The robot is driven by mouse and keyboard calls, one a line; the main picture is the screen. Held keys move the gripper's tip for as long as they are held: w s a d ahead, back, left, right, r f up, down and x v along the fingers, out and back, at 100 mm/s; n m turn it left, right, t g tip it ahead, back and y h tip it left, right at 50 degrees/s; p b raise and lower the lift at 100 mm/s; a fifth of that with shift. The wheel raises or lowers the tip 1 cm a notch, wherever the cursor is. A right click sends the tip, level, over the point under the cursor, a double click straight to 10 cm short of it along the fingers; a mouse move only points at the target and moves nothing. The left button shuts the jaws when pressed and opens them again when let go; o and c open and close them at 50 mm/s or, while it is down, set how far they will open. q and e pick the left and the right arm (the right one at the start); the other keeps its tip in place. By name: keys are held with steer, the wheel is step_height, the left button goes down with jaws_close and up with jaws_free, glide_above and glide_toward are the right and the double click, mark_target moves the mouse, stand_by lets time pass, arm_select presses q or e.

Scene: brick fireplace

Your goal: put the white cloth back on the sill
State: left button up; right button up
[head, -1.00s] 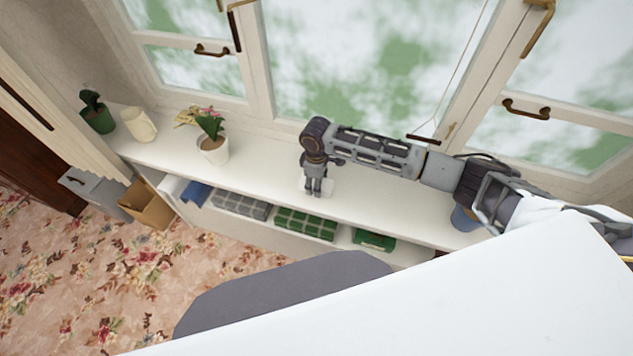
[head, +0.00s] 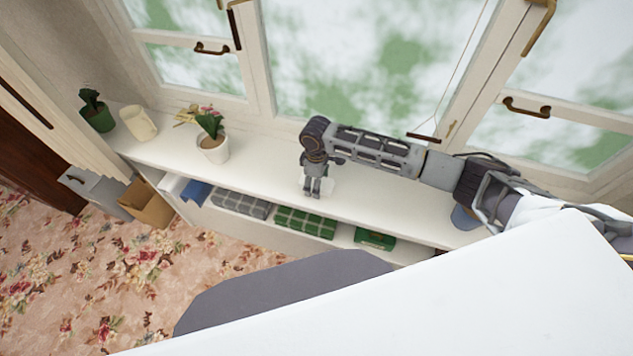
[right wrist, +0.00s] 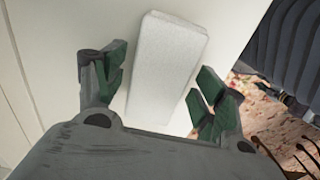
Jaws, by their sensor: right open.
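The white cloth (right wrist: 167,62) is a folded, flat rectangular block lying on the white sill (right wrist: 62,62) in the right wrist view. In the head view only a pale bit of the cloth (head: 328,186) shows beside my right gripper (head: 314,190), which points down over the sill (head: 262,165). In the right wrist view my right gripper (right wrist: 158,92) is open, with one green-padded finger on each side of the cloth. The fingers look apart from the cloth's sides. Whether the cloth's near end touches the gripper is hidden. My left gripper is out of view.
A plant in a white pot (head: 213,150), a cream jug (head: 139,122) and a green pot (head: 98,115) stand on the sill's left. A blue pot (head: 464,218) is under my arm. Folded cloths (head: 305,222) lie on the shelf below. Windows rise behind.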

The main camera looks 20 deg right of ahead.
steer(key=shift+f+b, duration=0.2)
steer(key=shift+b, duration=0.55)
step_height(320, 180, up, 14)
steer(key=shift+s, duration=0.2)
steer(key=shift+a, duration=0.1)
steer(key=shift+a, duration=0.1)
stand_by(0.5)
